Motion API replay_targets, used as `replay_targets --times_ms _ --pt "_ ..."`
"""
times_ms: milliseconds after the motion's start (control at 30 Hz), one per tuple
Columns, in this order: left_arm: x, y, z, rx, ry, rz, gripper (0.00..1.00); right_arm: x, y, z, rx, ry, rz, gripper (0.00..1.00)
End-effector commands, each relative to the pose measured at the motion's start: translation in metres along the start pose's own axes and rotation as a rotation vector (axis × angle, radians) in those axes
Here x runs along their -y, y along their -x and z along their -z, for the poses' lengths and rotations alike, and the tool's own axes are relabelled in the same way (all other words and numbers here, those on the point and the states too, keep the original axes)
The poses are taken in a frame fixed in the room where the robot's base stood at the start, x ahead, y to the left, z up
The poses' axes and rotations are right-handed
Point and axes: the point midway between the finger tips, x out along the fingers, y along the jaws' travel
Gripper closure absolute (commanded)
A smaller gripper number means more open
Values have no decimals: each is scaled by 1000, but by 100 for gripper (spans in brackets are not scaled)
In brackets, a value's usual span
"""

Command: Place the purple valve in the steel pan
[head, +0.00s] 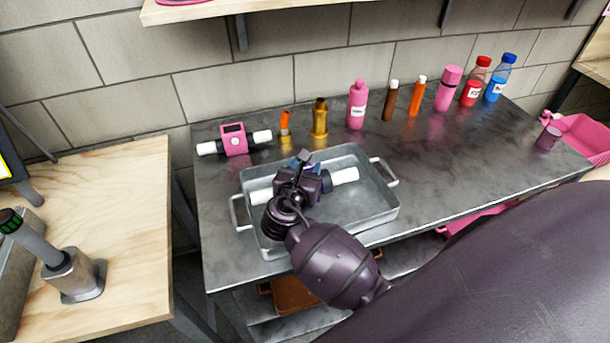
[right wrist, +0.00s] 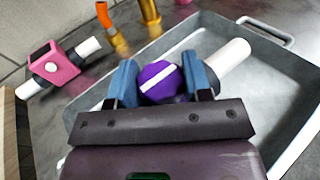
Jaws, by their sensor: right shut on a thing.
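The purple valve (right wrist: 160,80) is between the blue fingers of my right gripper (right wrist: 160,84), which is shut on it. In the head view my right gripper (head: 300,172) is over the left part of the steel pan (head: 375,205). The valve's white pipe ends (head: 345,175) stick out on both sides of the gripper; its middle is mostly hidden. The valve is within the pan's outline, but I cannot tell whether it touches the pan floor. The pan's rim also shows in the right wrist view (right wrist: 285,60). My left gripper is not in view.
A pink valve (head: 234,140) lies behind and left of the pan. Orange (head: 285,128) and brass (head: 320,118) fittings stand behind it. Several bottles, including a pink one (head: 357,105), line the back of the dark table (head: 450,150). A wooden table (head: 110,210) stands left.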

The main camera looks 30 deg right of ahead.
Motion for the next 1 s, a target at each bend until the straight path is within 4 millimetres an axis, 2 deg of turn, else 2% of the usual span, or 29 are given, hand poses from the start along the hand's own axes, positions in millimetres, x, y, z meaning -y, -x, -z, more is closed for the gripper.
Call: replay_targets --times_ms 33,133,533,567,600,700,1000 --pt "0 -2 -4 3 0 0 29 0 -2 10 -1 4 0 100" --pt "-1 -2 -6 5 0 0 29 0 -3 19 -1 3 -1 100" --pt "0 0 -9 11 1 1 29 0 -3 21 1 0 -1 100" --pt "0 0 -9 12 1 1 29 0 -3 21 0 0 -1 50" --pt "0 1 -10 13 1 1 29 0 -3 21 0 0 -1 44" --pt "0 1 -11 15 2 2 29 0 -3 21 0 0 -1 29" --pt "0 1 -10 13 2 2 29 0 -3 20 -1 0 -1 29"
